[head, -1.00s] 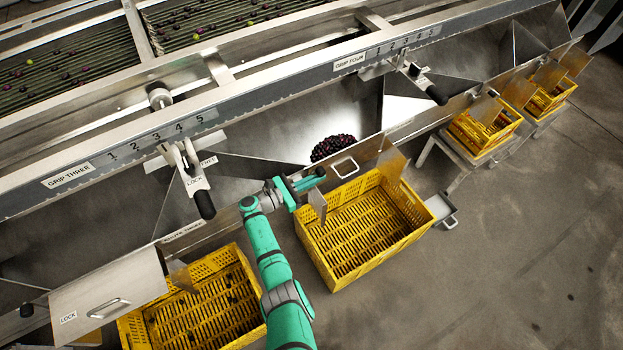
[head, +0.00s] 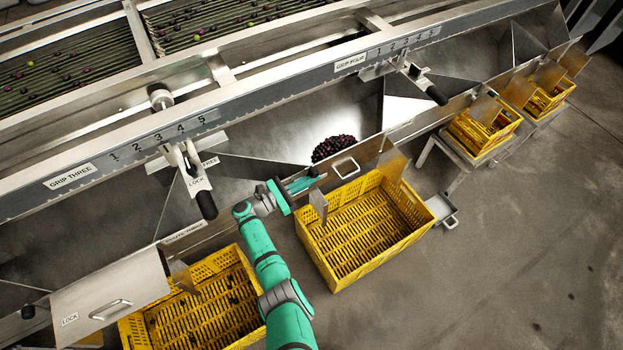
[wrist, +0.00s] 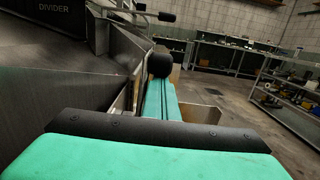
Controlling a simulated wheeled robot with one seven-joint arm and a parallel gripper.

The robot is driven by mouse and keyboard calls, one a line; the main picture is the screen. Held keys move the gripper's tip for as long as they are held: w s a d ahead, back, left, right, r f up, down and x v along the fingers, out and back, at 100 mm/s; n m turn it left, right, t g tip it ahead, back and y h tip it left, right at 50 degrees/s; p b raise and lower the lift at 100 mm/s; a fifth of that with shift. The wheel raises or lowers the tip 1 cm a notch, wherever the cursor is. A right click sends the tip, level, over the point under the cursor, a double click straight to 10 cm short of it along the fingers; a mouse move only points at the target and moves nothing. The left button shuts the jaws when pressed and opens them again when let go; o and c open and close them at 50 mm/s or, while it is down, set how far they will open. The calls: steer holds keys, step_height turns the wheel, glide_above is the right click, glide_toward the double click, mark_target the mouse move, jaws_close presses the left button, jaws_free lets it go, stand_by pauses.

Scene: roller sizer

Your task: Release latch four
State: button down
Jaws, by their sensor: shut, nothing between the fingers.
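My gripper (head: 306,184) is shut and empty, level with the left end of the gate with the handle (head: 346,166) on the middle chute. In the wrist view its closed fingers (wrist: 160,95) point at a round black knob (wrist: 159,65), which stands just beyond or against the tips; I cannot tell if they touch. In the head view a small dark spot at the fingertips may be this knob. The rest of the latch and any label on it are hidden by my fingers. A heap of dark fruit (head: 333,147) lies behind the gate.
The grip four lever (head: 425,85) hangs above right, the grip three lever (head: 201,190) to the left. A yellow crate (head: 335,277) stands below the gate, another yellow crate (head: 190,325) at lower left. The floor at right is clear.

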steer(key=shift+s+a+r, duration=0.25)
steer(key=shift+s+a, duration=0.15)
steer(key=shift+a, duration=0.1)
stand_by(1.4)
steer(key=v, duration=1)
steer(key=shift+s+a, duration=0.2)
steer(key=shift+a, duration=0.05)
steer(key=shift+f, duration=0.1)
